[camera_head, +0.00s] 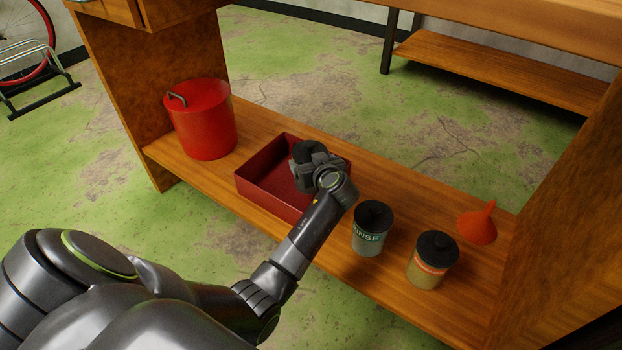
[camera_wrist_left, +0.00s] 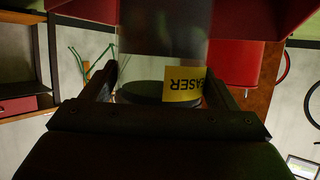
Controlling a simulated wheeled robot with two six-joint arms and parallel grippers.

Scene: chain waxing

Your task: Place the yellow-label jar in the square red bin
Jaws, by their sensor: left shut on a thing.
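My left gripper (camera_head: 313,168) is shut on the yellow-label jar (camera_head: 307,151). In the head view only the jar's dark lid shows. In the left wrist view the clear jar (camera_wrist_left: 165,50) sits between the fingers, its yellow label (camera_wrist_left: 183,84) reading "EASER" upside down. The square red bin (camera_head: 262,192) stands on the wooden shelf, and the gripper and jar are over its right part. The arm hides some of the bin's near right side. I cannot tell whether the jar touches the bin floor. My right gripper is not in view.
A round red lidded container (camera_head: 203,125) stands left of the bin. To the right are a RINSE jar (camera_head: 371,236), an orange-label jar (camera_head: 429,270) and an orange funnel (camera_head: 478,226). Upright wooden panels close both ends of the shelf (camera_head: 330,140).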

